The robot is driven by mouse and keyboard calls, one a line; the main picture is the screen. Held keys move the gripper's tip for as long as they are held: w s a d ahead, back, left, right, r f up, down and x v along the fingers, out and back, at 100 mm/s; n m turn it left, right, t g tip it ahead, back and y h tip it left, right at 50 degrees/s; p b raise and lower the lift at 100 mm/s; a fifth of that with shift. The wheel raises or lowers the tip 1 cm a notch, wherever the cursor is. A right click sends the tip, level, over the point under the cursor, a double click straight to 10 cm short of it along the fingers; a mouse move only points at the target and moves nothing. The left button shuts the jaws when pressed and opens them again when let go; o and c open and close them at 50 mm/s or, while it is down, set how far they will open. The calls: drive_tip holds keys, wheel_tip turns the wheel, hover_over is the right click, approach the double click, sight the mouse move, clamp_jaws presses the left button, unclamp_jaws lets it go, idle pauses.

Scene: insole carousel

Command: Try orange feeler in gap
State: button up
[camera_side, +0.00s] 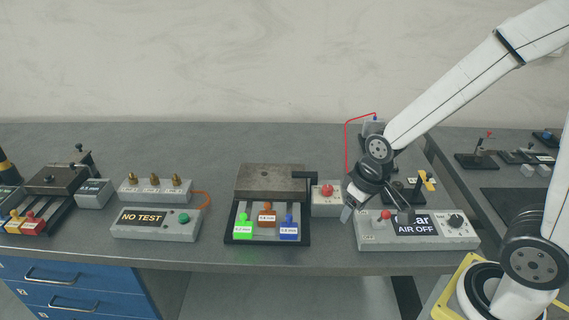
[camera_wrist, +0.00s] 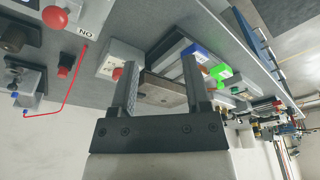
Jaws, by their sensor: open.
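The orange feeler (camera_side: 267,212) sits in a black-framed holder (camera_side: 272,241), between the green feeler (camera_side: 243,226) and the blue feeler (camera_side: 289,229), and a little further back than both. A brown-grey metal block (camera_side: 272,178) stands directly behind them; its gap cannot be made out. My gripper (camera_side: 376,214) is open and empty, to the right of the holder, above the AIR OFF box. In the wrist view my gripper (camera_wrist: 161,62) shows two spread fingers.
The AIR OFF box (camera_side: 430,241) lies under my gripper. A grey box with a red knob (camera_side: 327,199) stands between holder and gripper. The NO TEST box (camera_side: 154,231) is left of the holder. A red cable (camera_side: 347,146) rises behind. The bench front strip is clear.

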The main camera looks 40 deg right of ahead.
drive_tip(key=w+a+r+g, duration=0.1)
drive_tip(key=w+a, duration=0.2)
drive_tip(key=w, duration=0.8)
drive_tip(key=g, duration=0.2)
hover_over(267, 204)
drive_tip(key=shift+f, duration=0.35)
drive_tip(key=shift+f, duration=3.9)
